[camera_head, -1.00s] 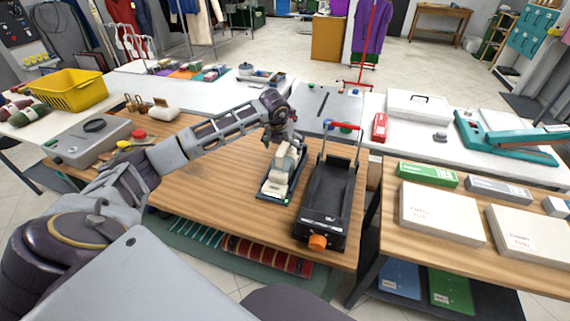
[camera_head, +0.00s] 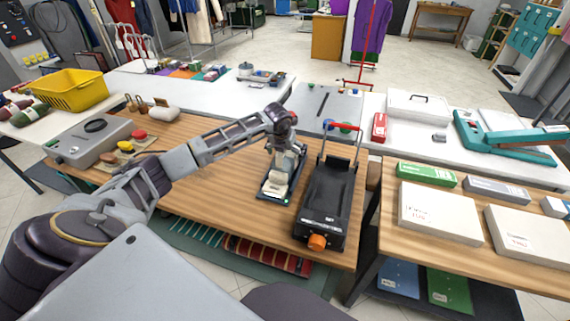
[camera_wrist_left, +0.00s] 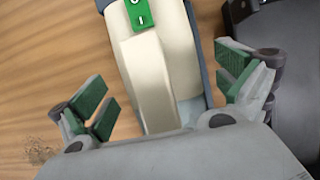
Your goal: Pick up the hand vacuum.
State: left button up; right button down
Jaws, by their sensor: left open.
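The hand vacuum (camera_head: 275,182) is a cream-coloured body on a dark base, on the wooden table left of a black machine. In the left wrist view the vacuum (camera_wrist_left: 165,75) shows a cream handle with a green switch plate marked O and I. My left gripper (camera_head: 290,152) is above the vacuum's far part, hiding some of it. In the left wrist view the left gripper (camera_wrist_left: 165,95) is open, its green-padded fingers on either side of the cream body, with a gap on the left side. I cannot tell whether the right finger touches anything. My right gripper is not in view.
The black machine (camera_head: 327,200) with a red handle and orange knob stands close to the vacuum's right. A grey device (camera_head: 90,140) with a lens shape is at the table's left. The wood between (camera_head: 215,185) is bare.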

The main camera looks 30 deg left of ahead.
pick_arm(q)
jog(key=shift+c, duration=1)
jog(key=c, duration=1.9)
jog(key=shift+r, duration=0.1)
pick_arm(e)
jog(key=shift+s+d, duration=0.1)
